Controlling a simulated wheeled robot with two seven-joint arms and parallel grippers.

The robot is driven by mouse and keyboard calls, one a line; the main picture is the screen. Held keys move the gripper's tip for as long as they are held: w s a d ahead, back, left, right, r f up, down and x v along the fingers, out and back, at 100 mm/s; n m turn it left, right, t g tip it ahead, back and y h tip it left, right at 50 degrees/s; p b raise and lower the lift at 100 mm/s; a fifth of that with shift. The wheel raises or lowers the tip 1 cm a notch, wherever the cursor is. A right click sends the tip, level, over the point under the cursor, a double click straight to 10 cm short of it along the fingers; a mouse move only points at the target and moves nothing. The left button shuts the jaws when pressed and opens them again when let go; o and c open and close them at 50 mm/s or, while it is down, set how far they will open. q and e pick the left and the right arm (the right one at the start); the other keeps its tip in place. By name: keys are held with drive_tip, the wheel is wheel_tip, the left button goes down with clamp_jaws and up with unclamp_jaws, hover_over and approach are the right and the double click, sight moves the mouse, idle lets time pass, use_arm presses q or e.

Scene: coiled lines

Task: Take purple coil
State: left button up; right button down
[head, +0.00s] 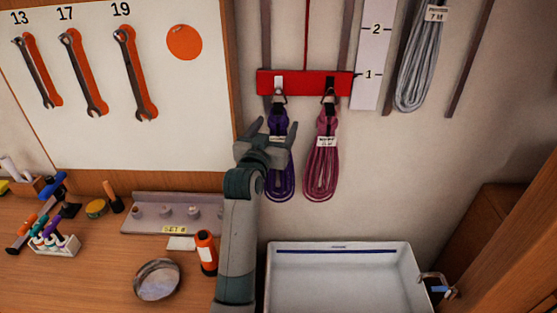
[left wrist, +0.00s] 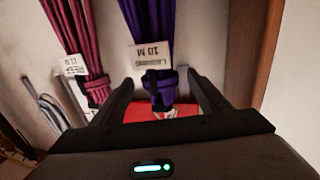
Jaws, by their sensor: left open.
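The purple coil (head: 281,184) hangs from a hook on the red rail (head: 305,84), with a white label near its top. My left gripper (head: 266,130) is raised in front of it and covers part of it in the head view. In the left wrist view the purple coil (left wrist: 161,88) hangs between the two open fingers of my left gripper (left wrist: 160,90), with its label "10 M" just beyond them. The fingers stand apart on either side of its bound neck; I cannot tell whether they touch it. My right gripper is not in view.
A pink coil (head: 322,168) hangs close to the right on the same rail; it also shows in the left wrist view (left wrist: 83,40). A grey coil (head: 420,62) hangs further right. A white tray (head: 342,248), an orange bottle (head: 206,252) and a round dish (head: 158,280) stand below.

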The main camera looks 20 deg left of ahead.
use_arm(q)
drive_tip(key=c, duration=1.7)
drive_tip(key=shift+r, duration=0.1)
clamp_jaws()
drive_tip(key=shift+r, duration=0.15)
